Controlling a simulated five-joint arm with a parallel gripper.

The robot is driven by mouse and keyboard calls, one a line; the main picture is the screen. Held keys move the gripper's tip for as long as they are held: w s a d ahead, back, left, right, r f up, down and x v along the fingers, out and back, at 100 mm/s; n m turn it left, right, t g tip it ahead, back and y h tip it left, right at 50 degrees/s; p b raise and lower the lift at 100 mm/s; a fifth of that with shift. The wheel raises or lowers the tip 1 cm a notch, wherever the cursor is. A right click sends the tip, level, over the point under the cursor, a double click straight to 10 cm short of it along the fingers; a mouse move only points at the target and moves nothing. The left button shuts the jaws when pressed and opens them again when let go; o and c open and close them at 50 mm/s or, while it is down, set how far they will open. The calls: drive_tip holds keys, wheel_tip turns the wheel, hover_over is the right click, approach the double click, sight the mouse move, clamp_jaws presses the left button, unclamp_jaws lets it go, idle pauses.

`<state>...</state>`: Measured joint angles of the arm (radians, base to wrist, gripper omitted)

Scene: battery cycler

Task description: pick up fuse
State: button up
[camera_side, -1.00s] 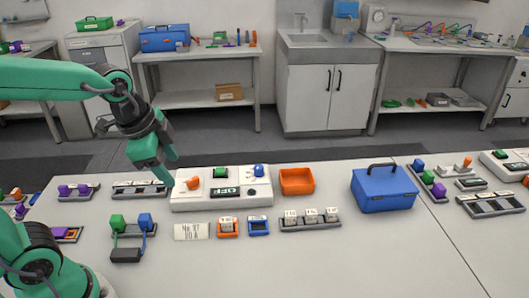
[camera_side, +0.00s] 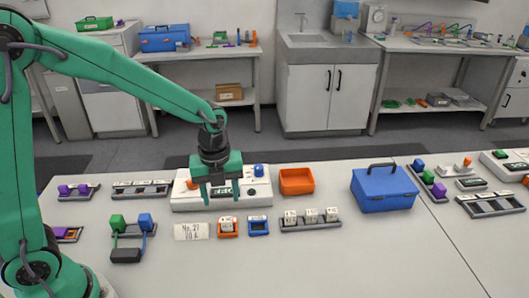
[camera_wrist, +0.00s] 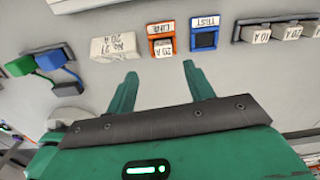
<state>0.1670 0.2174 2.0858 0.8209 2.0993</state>
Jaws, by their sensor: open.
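A white fuse marked 20 A (camera_side: 227,225) sits in an orange holder (camera_side: 228,235). In the wrist view the fuse (camera_wrist: 163,49) lies ahead of the gap between my fingers, in the orange holder marked LINE (camera_wrist: 160,28). More white fuses (camera_side: 311,214) stand in a grey rack (camera_side: 311,226) to the right; the wrist view shows one marked 10 A (camera_wrist: 262,37). My gripper (camera_side: 221,200) is open and empty, pointing down above the table. Its two fingers are apart in the wrist view (camera_wrist: 160,70). It partly hides the white cycler (camera_side: 182,203).
A blue holder marked TEST (camera_side: 258,228) is right of the orange one and looks empty. Green and blue clips (camera_side: 117,222) with leads are farther left. An orange bin (camera_side: 297,181) and blue toolbox (camera_side: 383,190) stand behind. The front table is clear.

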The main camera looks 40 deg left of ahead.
sight(226, 219)
drive_tip(key=shift+w+d+f+m, duration=0.15)
drive_tip(key=shift+w+f+m, duration=0.05)
drive_tip(key=shift+f+m, duration=0.3)
drive_tip(key=shift+w+f, duration=0.1)
drive_tip(key=shift+f, duration=3.8)
drive_tip(key=shift+c, duration=0.2)
drive_tip(key=c, duration=1)
